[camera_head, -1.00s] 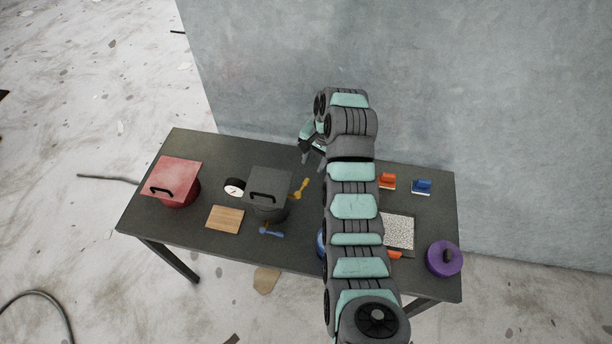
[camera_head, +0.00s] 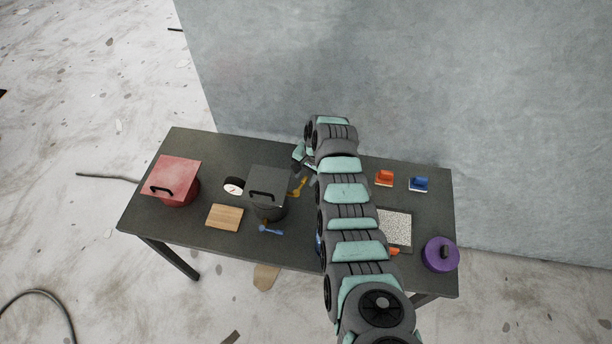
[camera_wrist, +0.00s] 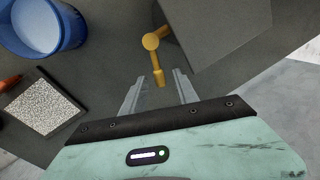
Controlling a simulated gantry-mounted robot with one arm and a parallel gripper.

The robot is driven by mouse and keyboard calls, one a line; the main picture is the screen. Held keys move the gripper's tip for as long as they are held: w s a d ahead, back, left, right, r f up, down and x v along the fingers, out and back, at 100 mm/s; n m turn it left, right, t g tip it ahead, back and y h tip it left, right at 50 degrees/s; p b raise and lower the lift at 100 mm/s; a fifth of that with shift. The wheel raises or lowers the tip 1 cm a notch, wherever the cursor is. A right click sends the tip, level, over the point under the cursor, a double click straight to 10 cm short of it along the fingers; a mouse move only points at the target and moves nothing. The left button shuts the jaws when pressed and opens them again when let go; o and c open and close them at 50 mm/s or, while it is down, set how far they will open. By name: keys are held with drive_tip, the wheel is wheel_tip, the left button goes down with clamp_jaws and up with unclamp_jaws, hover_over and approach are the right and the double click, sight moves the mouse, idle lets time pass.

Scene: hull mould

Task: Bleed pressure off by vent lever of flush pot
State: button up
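A dark grey pot with a square lid (camera_head: 268,187) stands mid-table. It has a yellow lever (camera_head: 298,186) on its right side and a blue lever (camera_head: 270,229) at its front; no label shows which is the vent. My gripper (camera_head: 302,160) is just behind and above the yellow lever. In the wrist view, my gripper (camera_wrist: 158,76) is open, with a finger on each side of the yellow lever's (camera_wrist: 156,62) free end. Gaps show on both sides of the lever. A round white dial (camera_head: 233,186) is left of the pot.
A red lidded pot (camera_head: 178,182) and a wooden board (camera_head: 225,216) are at left. At right are an orange block (camera_head: 384,178), a blue block (camera_head: 419,184), a speckled plate (camera_head: 398,228) and a purple lidded pot (camera_head: 440,254). A blue container (camera_wrist: 40,28) shows in the wrist view. A wall stands behind.

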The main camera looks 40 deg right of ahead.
drive_tip(key=shift+f, duration=0.1)
drive_tip(key=shift+c, duration=0.4)
clamp_jaws()
idle(1.0)
